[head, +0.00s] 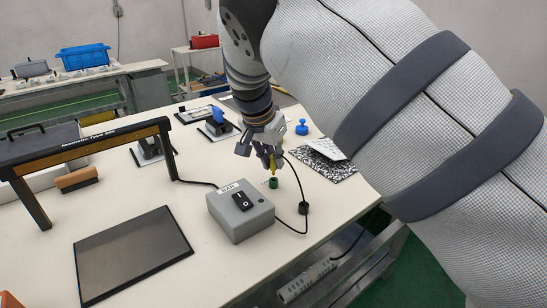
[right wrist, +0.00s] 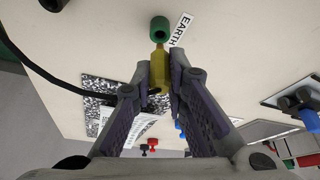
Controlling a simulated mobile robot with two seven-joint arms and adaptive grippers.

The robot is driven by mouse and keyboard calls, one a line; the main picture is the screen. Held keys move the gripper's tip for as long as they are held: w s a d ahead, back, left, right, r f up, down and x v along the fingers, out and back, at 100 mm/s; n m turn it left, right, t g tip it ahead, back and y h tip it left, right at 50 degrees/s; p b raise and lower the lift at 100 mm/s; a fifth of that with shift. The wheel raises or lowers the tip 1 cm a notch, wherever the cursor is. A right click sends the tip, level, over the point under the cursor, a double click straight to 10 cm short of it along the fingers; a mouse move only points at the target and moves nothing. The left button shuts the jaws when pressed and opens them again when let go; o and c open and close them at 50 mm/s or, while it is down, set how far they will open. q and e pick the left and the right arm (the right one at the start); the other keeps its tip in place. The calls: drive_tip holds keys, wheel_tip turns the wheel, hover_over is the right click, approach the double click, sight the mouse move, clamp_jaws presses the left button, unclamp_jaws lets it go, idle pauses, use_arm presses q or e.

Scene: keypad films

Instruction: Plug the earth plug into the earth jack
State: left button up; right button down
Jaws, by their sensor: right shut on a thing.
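The earth plug (head: 272,164) is a slim yellow plug held upright between the fingertips of my right gripper (head: 262,152). The right wrist view also shows the plug (right wrist: 158,72) clamped between both fingers. The earth jack (head: 273,183) is a short green cylinder on the white table, right below the plug tip. In the right wrist view the jack (right wrist: 159,29) lines up closely with the plug's end, beside an EARTH label (right wrist: 181,28). I cannot tell whether the tip touches the jack. My left gripper is not in view.
A grey box (head: 240,212) with a black switch stands left of the jack. A speckled board (head: 325,162) lies to the right, a blue knob (head: 301,127) behind. A dark plate (head: 130,252) lies front left.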

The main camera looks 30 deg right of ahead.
drive_tip(key=shift+f, duration=1.5)
drive_tip(key=c, duration=1.5)
unclamp_jaws()
drive_tip(key=v, duration=1.2)
